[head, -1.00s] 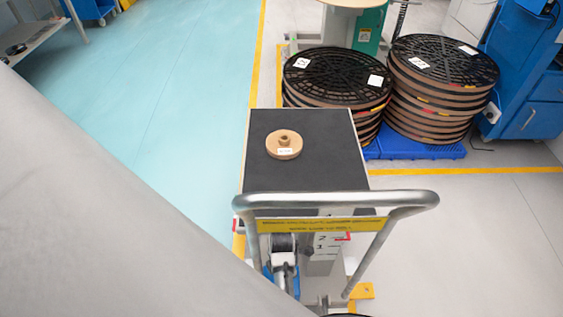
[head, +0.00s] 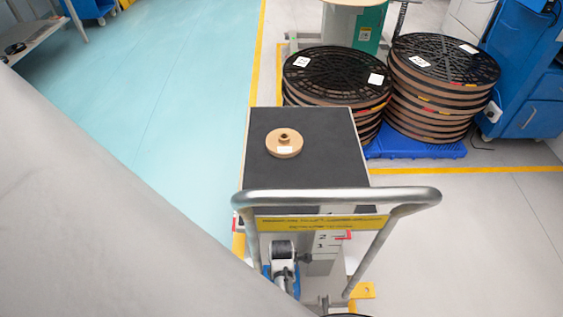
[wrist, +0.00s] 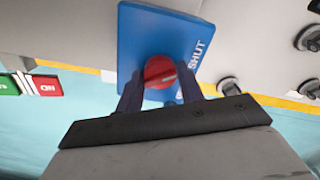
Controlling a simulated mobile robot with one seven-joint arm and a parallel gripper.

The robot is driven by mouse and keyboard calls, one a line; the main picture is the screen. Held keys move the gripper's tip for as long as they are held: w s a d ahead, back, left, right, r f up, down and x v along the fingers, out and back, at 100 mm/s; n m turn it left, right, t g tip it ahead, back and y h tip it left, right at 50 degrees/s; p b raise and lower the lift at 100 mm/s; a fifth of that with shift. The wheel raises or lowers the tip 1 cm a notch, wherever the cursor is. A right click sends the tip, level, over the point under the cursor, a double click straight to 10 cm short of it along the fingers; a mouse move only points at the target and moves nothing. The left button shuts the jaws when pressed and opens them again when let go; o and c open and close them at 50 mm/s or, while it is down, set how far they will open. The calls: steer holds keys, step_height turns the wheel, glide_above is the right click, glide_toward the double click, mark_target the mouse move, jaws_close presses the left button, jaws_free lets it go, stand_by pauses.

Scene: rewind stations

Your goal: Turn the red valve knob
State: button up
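The red valve knob (wrist: 159,72) shows in the wrist view as a round red knob with a pale mark on its right side. It sits on a blue panel (wrist: 142,32) with the word SHUT printed along its right side. My gripper (wrist: 160,84) has one dark finger on each side of the knob. The fingers are spread, with the knob between their tips; they look apart from it, though contact is hard to judge. Neither the knob nor my gripper shows in the head view.
In the wrist view, a green and a red ON label (wrist: 47,86) are at left and several round dark fittings (wrist: 308,38) at right. The head view shows a cart top (head: 320,150) carrying a wooden disc (head: 284,143), a metal handle (head: 330,195), and stacked black reels (head: 440,85) behind.

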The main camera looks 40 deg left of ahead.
steer(key=shift+c, duration=0.9)
